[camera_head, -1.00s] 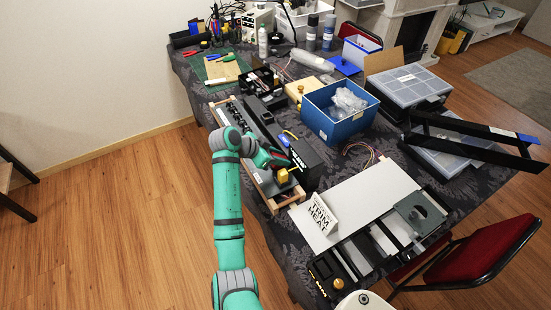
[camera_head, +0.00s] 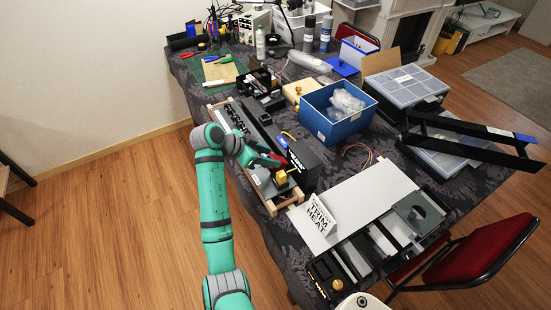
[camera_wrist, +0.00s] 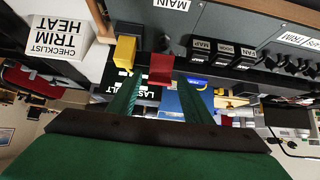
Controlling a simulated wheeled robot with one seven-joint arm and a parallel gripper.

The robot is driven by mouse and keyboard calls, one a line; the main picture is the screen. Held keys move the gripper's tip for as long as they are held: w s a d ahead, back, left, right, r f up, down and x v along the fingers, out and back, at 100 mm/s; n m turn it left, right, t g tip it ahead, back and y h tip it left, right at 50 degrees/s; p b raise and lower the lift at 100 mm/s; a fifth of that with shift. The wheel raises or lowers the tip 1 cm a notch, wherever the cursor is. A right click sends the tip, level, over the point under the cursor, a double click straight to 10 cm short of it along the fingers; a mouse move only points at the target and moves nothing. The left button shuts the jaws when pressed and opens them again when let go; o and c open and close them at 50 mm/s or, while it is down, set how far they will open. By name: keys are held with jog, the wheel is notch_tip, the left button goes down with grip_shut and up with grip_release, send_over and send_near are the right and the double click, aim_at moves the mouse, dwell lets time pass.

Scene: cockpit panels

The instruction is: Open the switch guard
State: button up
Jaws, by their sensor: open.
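The red switch guard (camera_wrist: 161,68) shows in the wrist view on the dark panel, just ahead of my gripper and roughly centred between its fingers. My gripper (camera_wrist: 160,82) is open, with one green finger on each side and nothing held between them. Contact between the fingers and the guard cannot be made out. In the head view my gripper (camera_head: 266,161) is over the near half of the panel unit (camera_head: 262,186), close to a red part, and partly hides the panel. A yellow block (camera_wrist: 125,50) stands left of the guard in the wrist view.
Black knobs (camera_wrist: 247,55) line the panel to the right in the wrist view. In the head view a black box (camera_head: 305,163) stands right of the panel, with a blue bin (camera_head: 338,115) behind it. The white checklist block (camera_head: 313,215) stands to the front right.

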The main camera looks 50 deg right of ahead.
jog(key=v, duration=0.5)
jog(key=shift+a+r, duration=0.1)
